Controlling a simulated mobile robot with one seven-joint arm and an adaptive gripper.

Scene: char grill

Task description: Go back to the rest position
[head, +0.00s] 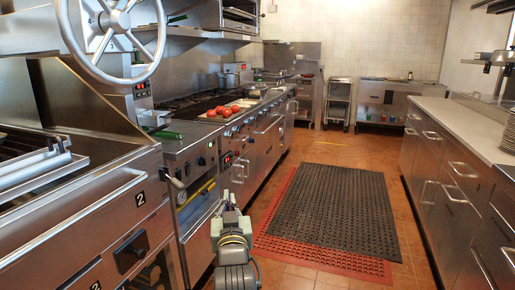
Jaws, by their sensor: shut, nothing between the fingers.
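My arm rises from the bottom centre of the head view. My gripper (228,200) is at its far end, seen from behind, narrow and shut, with nothing visible in it. It is over the aisle floor, close to the front of the cooking line (208,205) on its left. It looks apart from the counter fronts, but the exact gap is hard to judge.
Red tomatoes (227,111) lie on a light tray (208,118) by the char grill (190,105). A large handwheel (103,42) stands at left. Black (340,205) and red mats (320,262) cover the open aisle. A drawer counter (450,165) lines the right.

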